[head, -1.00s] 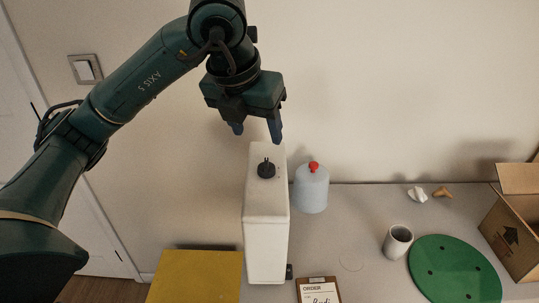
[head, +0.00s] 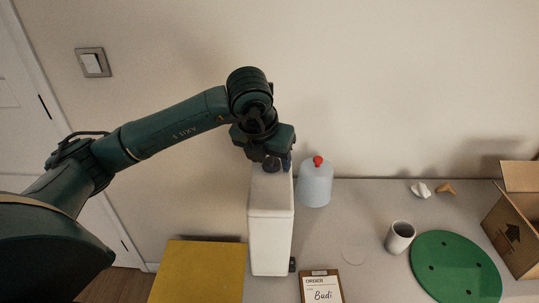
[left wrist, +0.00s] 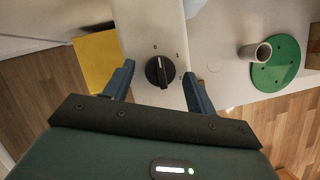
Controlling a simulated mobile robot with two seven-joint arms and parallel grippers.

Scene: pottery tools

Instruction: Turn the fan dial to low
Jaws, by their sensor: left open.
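The fan is a tall white box (head: 270,235) standing at the left end of the table. Its black dial (left wrist: 159,71) sits on the top face, with small marks printed around it. The dial's light pointer line points toward the far side, between two marks; the marks are too small to read surely. My left gripper (head: 278,165) is over the top of the white box, pointing down. In the left wrist view its open fingers (left wrist: 160,88) stand on either side of the dial, apart from it. In the head view the gripper hides most of the dial. My right gripper is not in view.
A pale blue bottle with a red top (head: 315,184) stands close right of the box. A clipboard (head: 320,288), a grey cup (head: 399,237), a green round mat (head: 455,268) and a cardboard box (head: 515,225) are farther right. A yellow panel (head: 195,272) lies left.

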